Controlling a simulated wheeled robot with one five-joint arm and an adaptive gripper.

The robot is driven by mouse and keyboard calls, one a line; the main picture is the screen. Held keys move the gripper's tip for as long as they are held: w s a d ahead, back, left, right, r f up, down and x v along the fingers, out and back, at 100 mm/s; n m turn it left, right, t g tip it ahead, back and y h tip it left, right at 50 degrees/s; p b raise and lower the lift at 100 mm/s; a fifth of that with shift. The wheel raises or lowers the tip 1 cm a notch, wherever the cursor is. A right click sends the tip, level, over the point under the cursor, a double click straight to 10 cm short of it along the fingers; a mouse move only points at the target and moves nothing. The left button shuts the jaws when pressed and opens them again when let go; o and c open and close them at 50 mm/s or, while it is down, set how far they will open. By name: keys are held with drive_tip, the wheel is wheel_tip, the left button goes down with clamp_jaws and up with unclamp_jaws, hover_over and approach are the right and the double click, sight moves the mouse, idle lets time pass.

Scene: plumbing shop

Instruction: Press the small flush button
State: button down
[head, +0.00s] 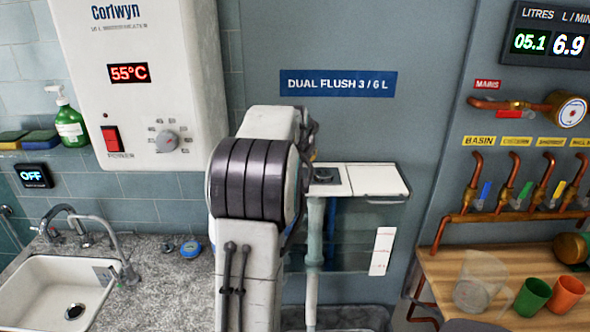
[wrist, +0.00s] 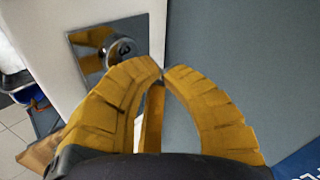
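In the wrist view, a square metal flush plate (wrist: 81,40) is set in the white cistern lid (wrist: 45,17). A round metal button marked 3 (wrist: 122,48) shows on it; the plate's other part looks yellowish, like a reflection. My gripper (wrist: 161,72) has its yellow fingertips together with nothing between them, just below and right of the button. I cannot tell whether they touch it. In the head view, the white lid (head: 377,180) tops a clear-fronted cistern (head: 355,235). My arm covers its left part, and my gripper is hidden there.
A blue "DUAL FLUSH 3 / 6 L" sign (head: 338,83) is on the wall above the cistern. A water heater (head: 140,70) and sink (head: 55,290) are at left. Copper pipes with valves (head: 500,195) and a wooden bench with cups (head: 532,297) are at right.

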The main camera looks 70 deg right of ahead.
drive_tip(key=shift+r+p, duration=1.6)
drive_tip(key=shift+r, duration=0.8)
drive_tip(key=shift+f, duration=0.1)
